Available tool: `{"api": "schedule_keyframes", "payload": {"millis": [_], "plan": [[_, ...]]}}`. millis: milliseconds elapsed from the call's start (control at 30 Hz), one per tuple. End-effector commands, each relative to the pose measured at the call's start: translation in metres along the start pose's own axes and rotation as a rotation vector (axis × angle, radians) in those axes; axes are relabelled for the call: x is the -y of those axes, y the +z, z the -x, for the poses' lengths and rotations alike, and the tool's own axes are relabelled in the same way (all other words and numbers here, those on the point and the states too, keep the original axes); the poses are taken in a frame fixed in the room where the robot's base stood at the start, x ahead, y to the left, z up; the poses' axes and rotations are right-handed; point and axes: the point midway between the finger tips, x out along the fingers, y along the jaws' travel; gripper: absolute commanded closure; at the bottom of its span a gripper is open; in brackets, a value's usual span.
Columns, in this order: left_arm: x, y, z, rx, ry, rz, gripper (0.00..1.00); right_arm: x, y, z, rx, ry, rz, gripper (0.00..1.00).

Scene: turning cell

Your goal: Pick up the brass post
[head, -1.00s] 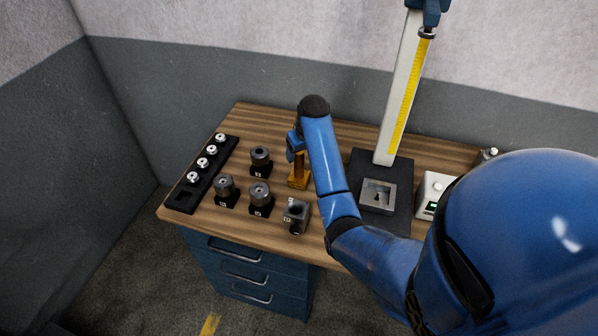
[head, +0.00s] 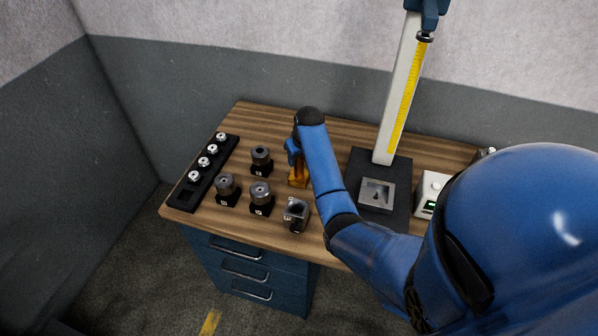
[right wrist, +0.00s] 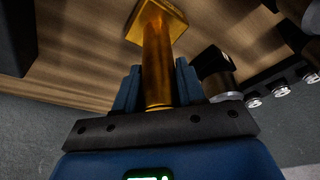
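The brass post (head: 297,181) stands on the wooden bench, and in the head view my right arm partly covers it. In the right wrist view the post (right wrist: 157,70) shows as a golden shaft on a square base. My right gripper (head: 293,152) has come down over it from above. In the right wrist view its two blue fingers (right wrist: 158,88) stand on either side of the shaft, with what look like narrow gaps. The fingertips are hidden in the head view. My left gripper is not in view.
Several dark cylinders on black blocks (head: 261,192) stand left of the post. A black rack (head: 187,192) with silver knobs lies at the left edge. A grey clamp block (head: 296,214) is in front. A tall column with a yellow scale (head: 407,100) stands on a dark base (head: 369,160) at right.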

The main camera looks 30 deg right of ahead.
Motion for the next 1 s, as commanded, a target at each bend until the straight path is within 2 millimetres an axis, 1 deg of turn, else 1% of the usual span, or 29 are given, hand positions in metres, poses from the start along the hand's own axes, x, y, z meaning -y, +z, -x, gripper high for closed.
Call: {"api": "schedule_keyframes", "payload": {"millis": [33, 133, 1000], "plan": [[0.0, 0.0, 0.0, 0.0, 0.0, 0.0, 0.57, 0.0002, 0.0, 0.0001, 0.0, 0.0, 0.0, 0.85], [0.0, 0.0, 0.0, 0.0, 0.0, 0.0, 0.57, 0.0002, 0.0, 0.0001, 0.0, -0.001, 0.0, 1.0], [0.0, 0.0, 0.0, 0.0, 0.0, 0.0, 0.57, 0.0002, -0.0001, 0.0002, 0.0, -0.001, 0.0, 1.0]]}}
